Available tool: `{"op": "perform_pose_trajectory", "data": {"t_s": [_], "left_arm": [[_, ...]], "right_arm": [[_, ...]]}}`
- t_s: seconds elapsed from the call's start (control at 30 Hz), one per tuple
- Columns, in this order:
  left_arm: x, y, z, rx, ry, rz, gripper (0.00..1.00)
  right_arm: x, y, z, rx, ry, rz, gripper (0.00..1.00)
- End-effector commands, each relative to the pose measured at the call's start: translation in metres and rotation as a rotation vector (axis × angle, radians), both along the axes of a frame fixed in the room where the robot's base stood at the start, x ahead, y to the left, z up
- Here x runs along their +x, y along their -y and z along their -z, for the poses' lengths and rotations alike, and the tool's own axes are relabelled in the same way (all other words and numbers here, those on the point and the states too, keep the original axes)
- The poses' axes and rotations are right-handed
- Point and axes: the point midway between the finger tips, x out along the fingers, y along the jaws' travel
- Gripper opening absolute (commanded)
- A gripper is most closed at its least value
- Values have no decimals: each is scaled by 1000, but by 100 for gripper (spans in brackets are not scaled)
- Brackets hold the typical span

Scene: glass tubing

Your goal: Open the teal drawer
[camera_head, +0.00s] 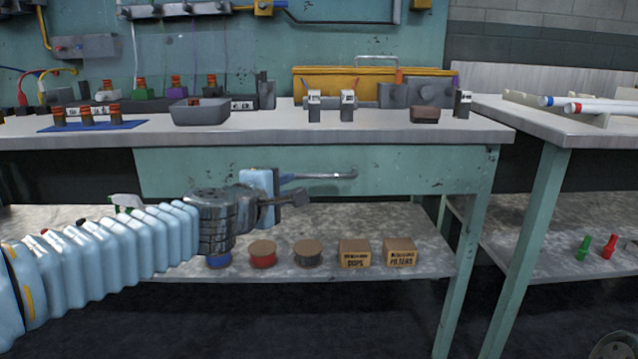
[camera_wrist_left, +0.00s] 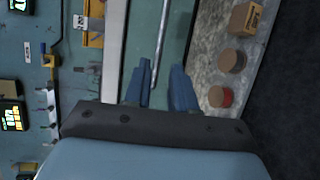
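The teal drawer (camera_head: 400,168) is a wide scuffed front just under the bench top, and it looks shut. Its metal bar handle (camera_head: 335,176) sticks out near the middle of the front. The handle (camera_wrist_left: 161,45) also shows in the left wrist view as a thin bar against the teal front (camera_wrist_left: 178,40). My left gripper (camera_head: 285,190) is at the left end of the handle. In the left wrist view its two blue fingers (camera_wrist_left: 160,80) are apart, with the bar's near end appearing between them. Contact cannot be told. My right gripper is out of view.
Above is the grey bench top (camera_head: 370,132) with a grey tray (camera_head: 200,112) and small fixtures. The lower shelf (camera_head: 330,280) holds spools and two small boxes (camera_head: 400,252). A second table (camera_head: 560,125) stands at the right. Room in front of the drawer's right part is clear.

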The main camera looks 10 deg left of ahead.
Motion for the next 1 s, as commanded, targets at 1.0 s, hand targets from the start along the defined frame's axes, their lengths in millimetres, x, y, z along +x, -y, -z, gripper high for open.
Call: {"op": "perform_pose_trajectory", "data": {"t_s": [1.0], "left_arm": [[132, 15, 26, 2, -3, -2, 25]], "right_arm": [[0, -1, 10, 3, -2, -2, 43]]}}
